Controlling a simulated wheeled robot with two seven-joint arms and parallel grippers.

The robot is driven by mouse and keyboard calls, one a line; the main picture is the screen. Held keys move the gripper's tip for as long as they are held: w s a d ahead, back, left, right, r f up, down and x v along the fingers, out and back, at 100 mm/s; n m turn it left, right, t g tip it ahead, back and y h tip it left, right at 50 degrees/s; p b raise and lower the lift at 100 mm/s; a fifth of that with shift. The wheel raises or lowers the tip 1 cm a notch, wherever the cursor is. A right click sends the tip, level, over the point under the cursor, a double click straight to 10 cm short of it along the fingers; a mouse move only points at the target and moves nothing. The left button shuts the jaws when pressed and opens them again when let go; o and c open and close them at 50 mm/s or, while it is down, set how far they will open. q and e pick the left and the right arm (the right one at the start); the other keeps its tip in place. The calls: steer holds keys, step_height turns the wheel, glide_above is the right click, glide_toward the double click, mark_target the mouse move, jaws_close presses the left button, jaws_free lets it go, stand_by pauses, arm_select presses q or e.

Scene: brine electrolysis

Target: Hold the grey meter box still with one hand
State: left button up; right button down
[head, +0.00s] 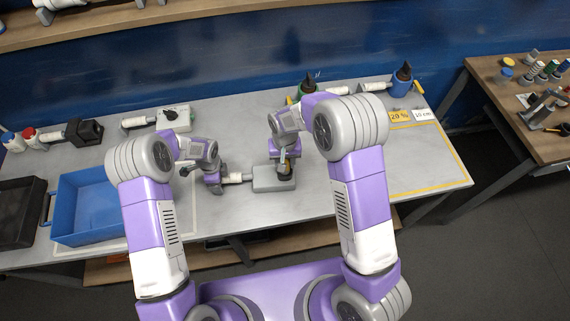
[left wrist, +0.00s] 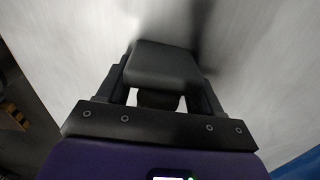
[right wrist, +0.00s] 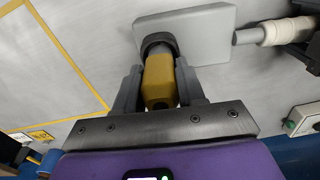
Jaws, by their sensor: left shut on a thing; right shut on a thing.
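The grey meter box (head: 266,181) lies flat on the table, with a white handle (head: 236,178) sticking out on its left. It also shows at the top of the right wrist view (right wrist: 208,38), with the white handle (right wrist: 284,32) at its right. My left gripper (head: 221,180) is shut at the handle's outer end, on a dark grey block (left wrist: 163,65) in the left wrist view. My right gripper (head: 285,160) is above the box, shut on an ochre piece (right wrist: 158,82) with a black collar (right wrist: 158,43) that meets the box's edge. The box's face is partly hidden.
A blue tray (head: 55,212) and a black tray stand at the left. A white box with a dark knob (head: 173,118) and a black holder (head: 84,131) are at the back. A blue holder (head: 401,84) and label cards (head: 399,116) are back right. The table's right part is clear.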

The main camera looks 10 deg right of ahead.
steer(key=shift+r, duration=3.65)
arm_select(q)
steer(key=o, duration=1.3)
step_height(320, 180, up, 12)
steer(key=shift+r, duration=0.1)
